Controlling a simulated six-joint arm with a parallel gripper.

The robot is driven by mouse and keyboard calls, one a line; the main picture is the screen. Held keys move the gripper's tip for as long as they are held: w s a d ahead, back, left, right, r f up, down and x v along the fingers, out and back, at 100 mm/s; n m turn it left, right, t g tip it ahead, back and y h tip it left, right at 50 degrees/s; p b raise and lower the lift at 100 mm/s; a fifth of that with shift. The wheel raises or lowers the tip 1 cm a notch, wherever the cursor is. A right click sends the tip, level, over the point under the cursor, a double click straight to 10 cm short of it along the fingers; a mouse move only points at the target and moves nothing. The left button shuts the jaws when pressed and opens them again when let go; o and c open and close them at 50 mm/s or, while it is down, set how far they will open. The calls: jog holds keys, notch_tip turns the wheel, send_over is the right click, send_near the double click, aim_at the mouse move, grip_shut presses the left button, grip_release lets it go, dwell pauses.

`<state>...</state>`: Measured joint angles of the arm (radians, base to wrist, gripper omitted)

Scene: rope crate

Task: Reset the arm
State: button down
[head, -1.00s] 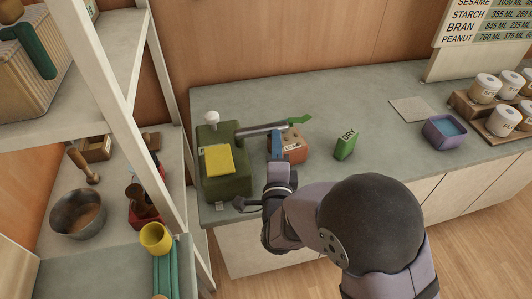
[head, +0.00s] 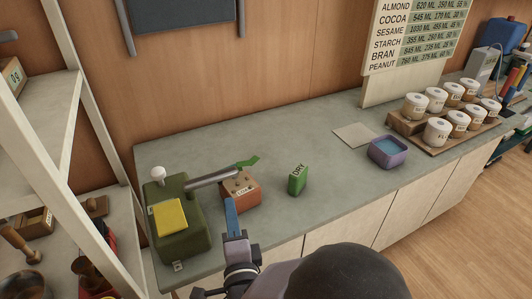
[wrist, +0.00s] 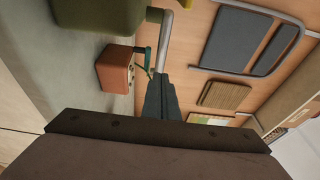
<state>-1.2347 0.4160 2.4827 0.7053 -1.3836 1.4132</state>
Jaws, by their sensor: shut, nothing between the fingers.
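My gripper (head: 231,216) shows in the head view at the counter's front edge, its blue fingers pointing up the picture. The fingers are together with nothing between them. In the picture it lies just below and left of the small orange box (head: 241,193), with the green machine (head: 186,244) to its left. In the wrist view my gripper (wrist: 160,98) appears as dark closed fingers. The orange box (wrist: 115,70) is to their left there. My arm runs down to the bottom edge of the head view.
The green machine has a yellow pad (head: 168,214) and a metal tube reaching over the orange box. A green DRY box (head: 298,180), a purple tray (head: 388,153) and several labelled jars (head: 437,132) stand rightward. A shelf unit (head: 75,110) borders the left.

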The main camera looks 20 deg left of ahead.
jog(key=w+d+f+n+g+h+p, duration=0.1)
jog(key=w+d+n+g+h+p, duration=0.3)
jog(key=d, duration=0.4)
jog(key=w+d+n+g+h+p, duration=0.1)
jog(key=w+d+n+g+p, duration=0.2)
jog(key=d+p, duration=0.45)
jog(key=s+d+r+n+g+h+p, duration=0.2)
jog(key=s+d+g, duration=0.2)
jog(key=s+d, duration=0.3)
jog(key=s+d+r+n+g+h+p, duration=0.2)
jog(key=s+d, duration=0.6)
jog(key=d, duration=0.7)
jog(key=shift+r+n+g+p, duration=0.3)
jog(key=shift+n+g+p, duration=0.15)
jog(key=shift+g, duration=0.75)
